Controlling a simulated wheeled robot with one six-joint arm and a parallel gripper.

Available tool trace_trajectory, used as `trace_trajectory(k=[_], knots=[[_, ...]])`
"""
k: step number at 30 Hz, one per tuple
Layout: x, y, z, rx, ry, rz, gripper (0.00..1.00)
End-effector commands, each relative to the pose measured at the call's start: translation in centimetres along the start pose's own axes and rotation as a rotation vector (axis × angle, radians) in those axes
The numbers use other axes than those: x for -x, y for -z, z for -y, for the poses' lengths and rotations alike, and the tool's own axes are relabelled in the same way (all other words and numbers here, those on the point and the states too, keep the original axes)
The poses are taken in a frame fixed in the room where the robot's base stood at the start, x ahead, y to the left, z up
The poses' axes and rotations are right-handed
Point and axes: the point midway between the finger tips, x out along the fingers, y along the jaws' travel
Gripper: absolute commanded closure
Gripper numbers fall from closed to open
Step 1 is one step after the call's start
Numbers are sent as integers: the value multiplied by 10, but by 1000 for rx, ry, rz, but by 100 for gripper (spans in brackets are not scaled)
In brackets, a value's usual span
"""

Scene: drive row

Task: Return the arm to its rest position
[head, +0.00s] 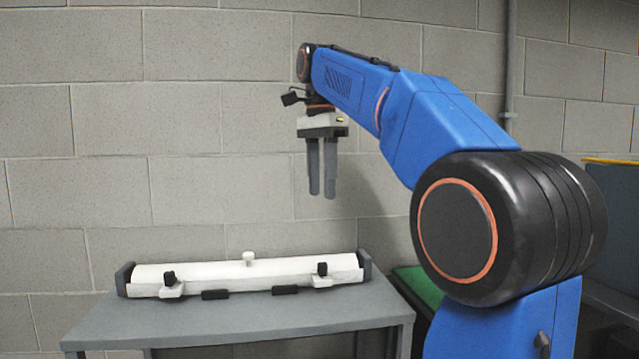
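My arm is blue with black joints and reaches from the right side toward the middle of the head view. My gripper (322,195) hangs at its end with two grey fingers pointing straight down. A narrow gap shows between the fingers, and nothing is held there. The gripper is high above the back right part of a grey table, clear of everything on it.
On the grey table (240,322) lies a long white unit (215,272) with dark end caps, black knobs and a white knob on top. A block wall stands behind. A green surface (418,285) and a dark panel (612,215) are at right.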

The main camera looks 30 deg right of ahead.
Motion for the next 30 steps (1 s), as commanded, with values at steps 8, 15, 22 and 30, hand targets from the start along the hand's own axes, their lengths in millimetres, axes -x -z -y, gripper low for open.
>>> trace_trajectory(k=[8,15,22,30], knots=[[0,0,0,0,0,0,62],[-15,-7,-11,84,24,-7,62],[-67,-26,-43,341,94,-37,62],[-151,-49,-90,689,181,-102,62]])
